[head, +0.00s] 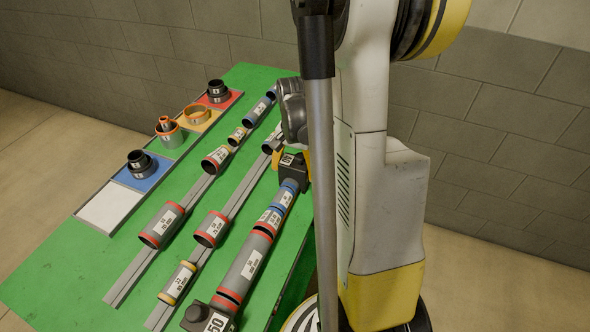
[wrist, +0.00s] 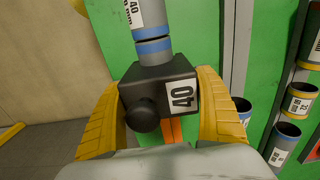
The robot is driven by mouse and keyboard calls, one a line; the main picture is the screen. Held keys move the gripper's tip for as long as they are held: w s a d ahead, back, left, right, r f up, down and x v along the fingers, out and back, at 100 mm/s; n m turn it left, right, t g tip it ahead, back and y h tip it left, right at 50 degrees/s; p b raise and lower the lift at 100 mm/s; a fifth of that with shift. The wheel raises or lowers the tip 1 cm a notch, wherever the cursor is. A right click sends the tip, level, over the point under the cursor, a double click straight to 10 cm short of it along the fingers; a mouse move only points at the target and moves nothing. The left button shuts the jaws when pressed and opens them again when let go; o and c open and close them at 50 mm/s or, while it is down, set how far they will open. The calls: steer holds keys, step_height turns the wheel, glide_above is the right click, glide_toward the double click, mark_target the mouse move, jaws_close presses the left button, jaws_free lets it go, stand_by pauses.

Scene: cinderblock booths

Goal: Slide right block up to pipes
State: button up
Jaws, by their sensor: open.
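A black block labelled 40 (wrist: 160,88) sits at the far end of the right-hand pipe row; it also shows in the head view (head: 292,167). My gripper (wrist: 158,82) is open, with one yellow finger on each side of the block. Whether the fingers touch it is unclear. Grey pipes with blue bands (wrist: 153,50) lie in line with the block, and the nearest pipe end looks close against it; I cannot tell if they touch. In the head view the row continues as grey pipes with blue and red bands (head: 245,265) to a second black block labelled 50 (head: 207,317).
Other rails on the green table (head: 70,262) carry loose pipes, including a red-banded one (head: 162,225). A strip of coloured squares with fittings (head: 140,163) runs along the left edge. A block wall (head: 500,120) stands behind. My arm hides the table's right side.

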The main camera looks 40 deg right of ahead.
mark_target(295, 162)
steer(key=shift+o, duration=1.2)
step_height(295, 162, up, 12)
steer(key=s+a+n+t+b, duration=0.1)
steer(key=a+n, duration=0.5)
steer(key=a, duration=0.6)
steer(key=s+a+r+n+t+b, duration=0.1)
steer(key=s+a+n+t, duration=0.3)
steer(key=a, duration=0.8)
steer(key=n+t+b, duration=0.1)
steer(key=n+t, duration=0.1)
steer(key=n, duration=0.1)
steer(key=shift+s+a+r, duration=0.2)
steer(key=shift+r, duration=0.1)
